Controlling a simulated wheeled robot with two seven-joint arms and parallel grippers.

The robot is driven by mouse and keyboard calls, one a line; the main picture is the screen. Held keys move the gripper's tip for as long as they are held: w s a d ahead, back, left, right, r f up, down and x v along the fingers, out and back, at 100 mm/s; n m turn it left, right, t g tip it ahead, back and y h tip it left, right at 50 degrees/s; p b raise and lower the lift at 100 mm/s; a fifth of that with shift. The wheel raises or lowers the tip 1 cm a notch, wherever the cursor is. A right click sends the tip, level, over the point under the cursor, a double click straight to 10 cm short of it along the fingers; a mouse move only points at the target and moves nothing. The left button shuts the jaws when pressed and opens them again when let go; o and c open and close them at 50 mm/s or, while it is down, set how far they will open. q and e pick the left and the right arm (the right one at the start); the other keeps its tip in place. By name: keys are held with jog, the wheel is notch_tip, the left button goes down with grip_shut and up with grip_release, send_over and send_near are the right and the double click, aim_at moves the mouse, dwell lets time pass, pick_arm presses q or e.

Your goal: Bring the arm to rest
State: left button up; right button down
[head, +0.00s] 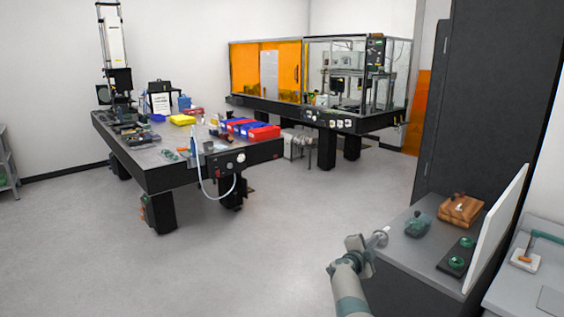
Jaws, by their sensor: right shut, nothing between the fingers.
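My right gripper (377,239) is at the lower right, at the end of my grey right arm, raised beside the left edge of a dark cabinet's grey top. Its fingers are small in the picture; they look closed and hold nothing. No object touches the gripper that I can see. My left gripper and left arm are not in view.
On the grey cabinet top (408,258) are a teal object (418,225), a wooden block (460,209) and a dark tray with green pieces (457,257). A white panel (497,232) stands beside them. An optical table (165,180) stands left; the floor between is clear.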

jog(key=s+a+f+n+y+b, duration=0.1)
jog(key=s+f+n, duration=0.25)
jog(key=f, duration=0.55)
jog(key=s+f+n+y+b, duration=0.15)
jog(key=s+f, duration=0.25)
jog(key=f, duration=0.5)
jog(key=s+a+f+n+y, duration=0.1)
jog(key=s+f+n+y, duration=0.2)
jog(key=f, duration=0.7)
jog(key=s+a+f+n+g+y+b, duration=0.25)
jog(key=s+f+n, duration=0.35)
jog(key=s+f, duration=1.65)
jog(key=s+f+n+g+y, duration=0.1)
jog(key=s+f+n+g, duration=0.1)
jog(key=s+f, duration=0.5)
jog(key=s+a+f+n+g, duration=0.1)
jog(key=s+f, duration=0.3)
jog(key=s, duration=0.7)
jog(key=s+f+n+g+y, duration=0.1)
jog(key=s+f+n+g, duration=0.1)
jog(key=s+f, duration=0.5)
jog(key=s+f+n+g+b, duration=0.2)
jog(key=s+f+g, duration=0.1)
jog(key=s, duration=2.6)
jog(key=shift+s+d+n+g, duration=0.15)
jog(key=shift+s+n+g, duration=0.25)
jog(key=shift+g, duration=0.45)
